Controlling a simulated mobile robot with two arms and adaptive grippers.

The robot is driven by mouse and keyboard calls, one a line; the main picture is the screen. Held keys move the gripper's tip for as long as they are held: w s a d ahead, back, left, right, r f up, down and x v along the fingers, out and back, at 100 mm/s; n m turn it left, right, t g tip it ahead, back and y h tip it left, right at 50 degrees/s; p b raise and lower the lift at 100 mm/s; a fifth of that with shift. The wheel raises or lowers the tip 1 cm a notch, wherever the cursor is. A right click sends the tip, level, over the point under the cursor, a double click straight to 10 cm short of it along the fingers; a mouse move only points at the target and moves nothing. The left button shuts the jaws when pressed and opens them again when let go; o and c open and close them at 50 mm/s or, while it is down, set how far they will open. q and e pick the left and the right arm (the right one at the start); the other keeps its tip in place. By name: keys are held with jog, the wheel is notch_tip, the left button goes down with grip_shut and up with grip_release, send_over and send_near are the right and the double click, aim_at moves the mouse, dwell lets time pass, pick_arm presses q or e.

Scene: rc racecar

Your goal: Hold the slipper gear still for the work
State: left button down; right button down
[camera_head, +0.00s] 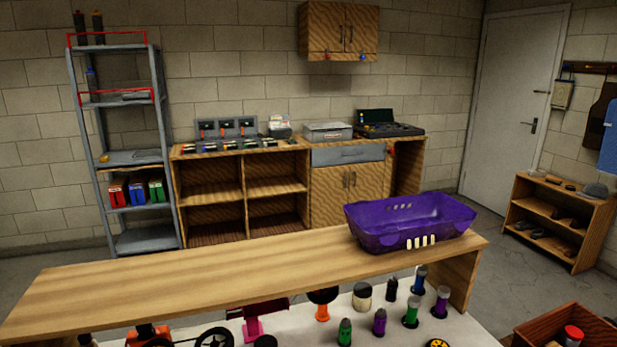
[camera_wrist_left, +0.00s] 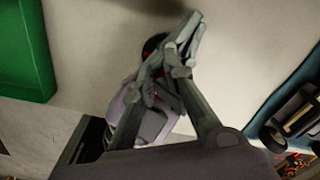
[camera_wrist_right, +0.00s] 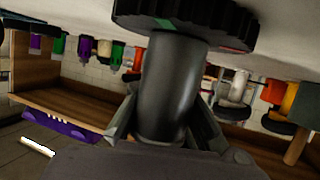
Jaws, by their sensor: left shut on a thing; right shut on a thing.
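Neither gripper shows in the head view. In the right wrist view my right gripper (camera_wrist_right: 163,118) is shut around a thick dark cylinder (camera_wrist_right: 170,75). A wide black toothed disc (camera_wrist_right: 185,22), with small green and red marks, is at the cylinder's far end. It may be the slipper gear; I cannot tell for sure. In the left wrist view my left gripper (camera_wrist_left: 183,45) has its fingers close together beside a small dark round thing (camera_wrist_left: 154,43) with red on it. The fingers hide most of what they hold.
A wooden crate (camera_head: 545,325) is at the lower right. A green block (camera_wrist_left: 25,50) is near my left gripper.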

pick_arm(q)
jog(key=shift+d, duration=0.25)
pick_arm(e)
jog(key=shift+a, duration=0.3)
pick_arm(q)
jog(key=shift+w, duration=0.15)
notch_tip(320, 180, up, 6)
jog(key=shift+w+a, duration=0.3)
jog(key=shift+a, duration=0.15)
pick_arm(e)
jog(key=shift+d, duration=0.25)
jog(key=c, duration=1.6)
grip_release()
jog(key=shift+c, duration=0.2)
